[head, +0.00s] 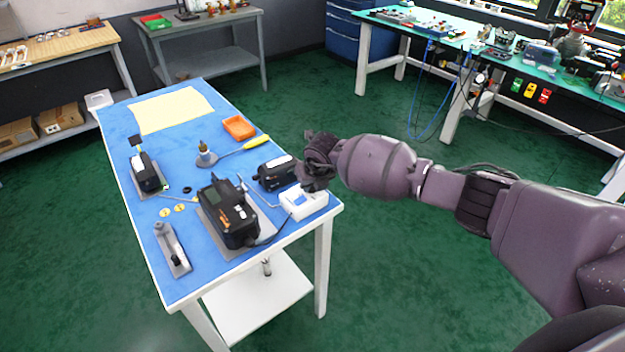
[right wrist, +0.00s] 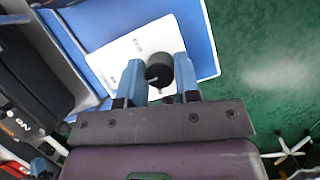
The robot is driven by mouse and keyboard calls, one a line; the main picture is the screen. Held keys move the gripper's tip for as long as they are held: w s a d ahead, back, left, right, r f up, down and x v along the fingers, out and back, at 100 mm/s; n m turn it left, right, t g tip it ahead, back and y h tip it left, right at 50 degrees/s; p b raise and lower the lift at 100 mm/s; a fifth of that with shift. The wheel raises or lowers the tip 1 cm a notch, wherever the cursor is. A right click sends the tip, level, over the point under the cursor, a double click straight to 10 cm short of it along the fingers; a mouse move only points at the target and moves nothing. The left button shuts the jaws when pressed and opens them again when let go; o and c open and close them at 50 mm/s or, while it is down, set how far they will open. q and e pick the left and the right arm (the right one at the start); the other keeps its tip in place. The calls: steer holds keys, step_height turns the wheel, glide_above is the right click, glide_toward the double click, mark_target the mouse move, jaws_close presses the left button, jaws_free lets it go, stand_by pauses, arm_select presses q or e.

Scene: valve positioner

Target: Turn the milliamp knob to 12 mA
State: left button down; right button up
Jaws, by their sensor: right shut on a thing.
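The milliamp box is a white block (head: 304,205) at the near right corner of the blue-topped table. In the right wrist view its white face (right wrist: 118,50) shows small print, too blurred to read. A round black knob (right wrist: 159,74) stands on that face. My right gripper (right wrist: 160,78) has its two blue-grey fingers on either side of the knob and is shut on it. In the head view this gripper (head: 314,184) is over the box and hides the knob. The knob's pointer and setting cannot be read. My left gripper is not in view.
Left of the box stand a black positioner (head: 228,212) and a smaller black device (head: 277,173). The table's right edge (head: 338,205) is close to the box.

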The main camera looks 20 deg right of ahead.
stand_by(0.3)
steer(key=o, duration=0.7)
steer(key=shift+o, duration=0.9)
steer(key=p+v, duration=0.1)
steer(key=v, duration=0.9)
steer(key=shift+r, duration=0.35)
steer(key=shift+s, duration=0.15)
